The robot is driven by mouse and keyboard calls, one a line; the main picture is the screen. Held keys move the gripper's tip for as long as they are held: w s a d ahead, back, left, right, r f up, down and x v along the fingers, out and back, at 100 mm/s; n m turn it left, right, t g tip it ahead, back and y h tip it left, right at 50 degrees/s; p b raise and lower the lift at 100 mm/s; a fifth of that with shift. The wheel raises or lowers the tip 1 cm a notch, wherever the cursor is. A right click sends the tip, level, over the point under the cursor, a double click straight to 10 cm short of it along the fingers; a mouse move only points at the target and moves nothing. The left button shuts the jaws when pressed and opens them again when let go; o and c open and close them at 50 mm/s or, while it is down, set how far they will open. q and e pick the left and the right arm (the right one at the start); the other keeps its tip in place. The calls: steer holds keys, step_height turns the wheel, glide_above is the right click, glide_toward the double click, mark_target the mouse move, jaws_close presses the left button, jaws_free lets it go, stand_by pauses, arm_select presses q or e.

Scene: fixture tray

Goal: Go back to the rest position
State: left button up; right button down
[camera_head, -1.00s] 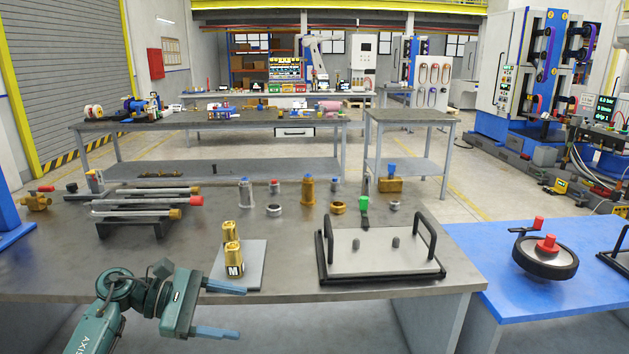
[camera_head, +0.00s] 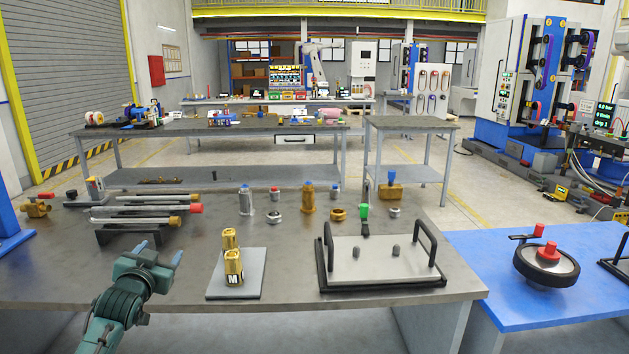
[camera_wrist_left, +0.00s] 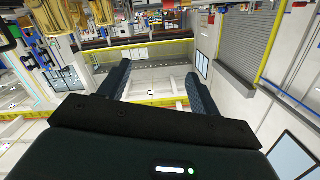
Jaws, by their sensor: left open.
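My left gripper (camera_head: 160,253) is above the front left part of the grey workbench (camera_head: 300,308), its blue fingers aimed toward the back of the bench. In the left wrist view its two dark fingers (camera_wrist_left: 152,85) stand apart with nothing between them. Two gold cylinders (camera_head: 233,262), the front one marked M, stand on a grey plate (camera_head: 222,287) to the right of the gripper, apart from it. The fixture tray (camera_head: 350,270) with black handles and two dark pegs lies further right. My right gripper does not show.
Grey rods on a dark rack (camera_head: 128,237) lie behind the gripper. Several fittings, including a brass cylinder (camera_head: 308,199) and a green-topped part (camera_head: 364,212), stand along the back. A blue table (camera_head: 490,290) with a black wheel (camera_head: 546,266) adjoins on the right.

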arm_select(q)
steer(key=s+d+f+m+g+h, duration=0.1)
steer(key=s+d+f+g+h, duration=0.1)
steer(key=s+d+f, duration=0.5)
steer(key=s+d+f+g+h, duration=0.1)
steer(key=s+d+f, duration=0.3)
steer(key=s+f, duration=0.55)
steer(key=s+d+f+g, duration=0.1)
steer(key=s+d+f, duration=0.1)
steer(key=s, duration=0.5)
steer(key=s+d+f+g+h, duration=0.1)
steer(key=s+d+f, duration=0.2)
steer(key=s, duration=0.4)
steer(key=s+d+f+g+h, duration=0.1)
steer(key=s+d+f, duration=0.2)
steer(key=s, duration=0.5)
steer(key=shift+d+n, duration=0.3)
steer(key=shift+d, duration=0.4)
steer(key=shift+s, duration=0.1)
